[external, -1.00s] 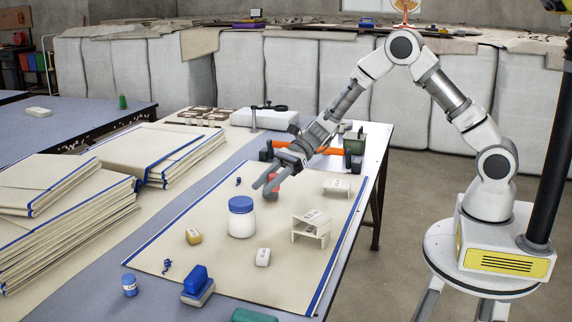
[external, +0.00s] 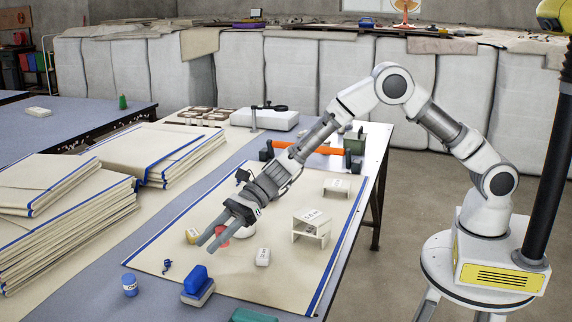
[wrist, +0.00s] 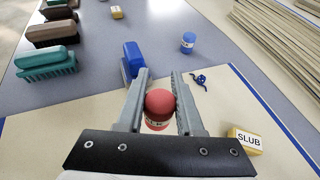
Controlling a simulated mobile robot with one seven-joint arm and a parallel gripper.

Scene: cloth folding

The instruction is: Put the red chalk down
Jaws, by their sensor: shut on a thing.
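The red chalk (wrist: 159,103) is a short rounded piece with a pale band, held between the two fingers of my gripper (wrist: 160,95) in the wrist view. In the external view the red chalk (external: 222,232) shows partly behind the fingers of my gripper (external: 212,242). My gripper is shut on it above the front part of the cream cloth (external: 265,285). I cannot tell its exact height over the cloth.
A yellow SLUB block (wrist: 244,141) and a blue chalk-line tangle (wrist: 199,80) lie nearby. A blue brush (external: 197,285) and a blue jar (external: 130,285) stand at the front. A white block (external: 263,257) and white stand (external: 311,224) are to the right. The white jar is mostly hidden behind my gripper.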

